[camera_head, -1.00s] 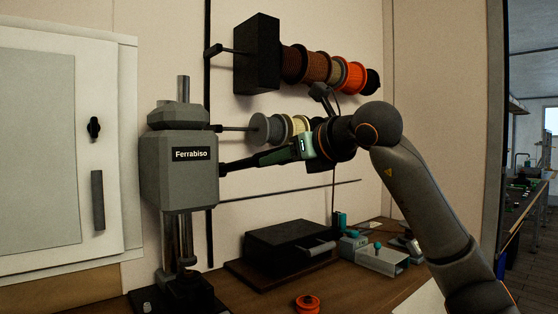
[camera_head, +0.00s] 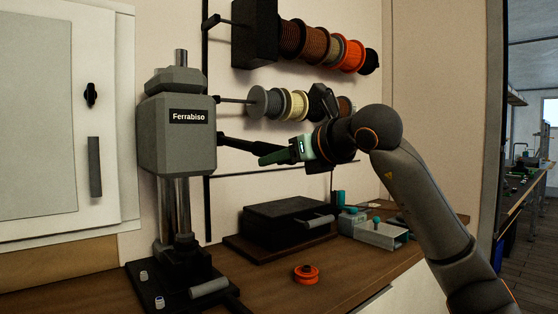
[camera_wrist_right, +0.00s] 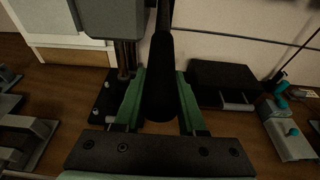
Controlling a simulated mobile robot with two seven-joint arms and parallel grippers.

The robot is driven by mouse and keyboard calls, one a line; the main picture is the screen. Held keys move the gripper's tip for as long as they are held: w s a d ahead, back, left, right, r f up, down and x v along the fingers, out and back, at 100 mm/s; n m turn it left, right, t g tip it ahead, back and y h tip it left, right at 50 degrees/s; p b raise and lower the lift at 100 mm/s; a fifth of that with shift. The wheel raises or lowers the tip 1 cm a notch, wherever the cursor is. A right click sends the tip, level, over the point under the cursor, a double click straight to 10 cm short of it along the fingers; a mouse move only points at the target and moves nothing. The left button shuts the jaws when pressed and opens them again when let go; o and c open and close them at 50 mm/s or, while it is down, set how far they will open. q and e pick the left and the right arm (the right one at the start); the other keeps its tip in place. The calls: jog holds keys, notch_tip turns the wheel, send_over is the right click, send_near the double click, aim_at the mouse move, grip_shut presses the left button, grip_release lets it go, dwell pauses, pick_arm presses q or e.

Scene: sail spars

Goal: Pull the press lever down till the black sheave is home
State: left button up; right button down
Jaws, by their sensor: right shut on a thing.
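The grey press (camera_head: 177,140) labelled Ferrabiso stands at the left of the bench in the head view. Its black lever (camera_head: 236,141) sticks out to the right and slopes slightly down towards my right gripper (camera_head: 266,159). My right gripper is shut on the lever; in the right wrist view the dark lever (camera_wrist_right: 160,75) runs between the two green fingers (camera_wrist_right: 160,103). The press's steel column (camera_head: 175,210) goes down to a black base (camera_head: 170,288). I cannot make out the black sheave among the dark parts there. My left gripper is out of view.
An orange sheave (camera_head: 306,274) lies on the wooden bench (camera_head: 262,287) right of the press. A black box (camera_head: 285,222) and a grey metal fixture (camera_head: 381,234) stand behind it. Cord spools (camera_head: 298,104) hang on the wall above. A white cabinet (camera_head: 115,215) is at left.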

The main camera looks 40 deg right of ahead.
jog(key=f+b, duration=0.1)
jog(key=f, duration=0.1)
jog(key=f+b, duration=0.1)
jog(key=f, duration=0.1)
jog(key=w+f+b, duration=0.1)
jog(key=shift+a+f, duration=0.15)
jog(key=shift+f, duration=0.6)
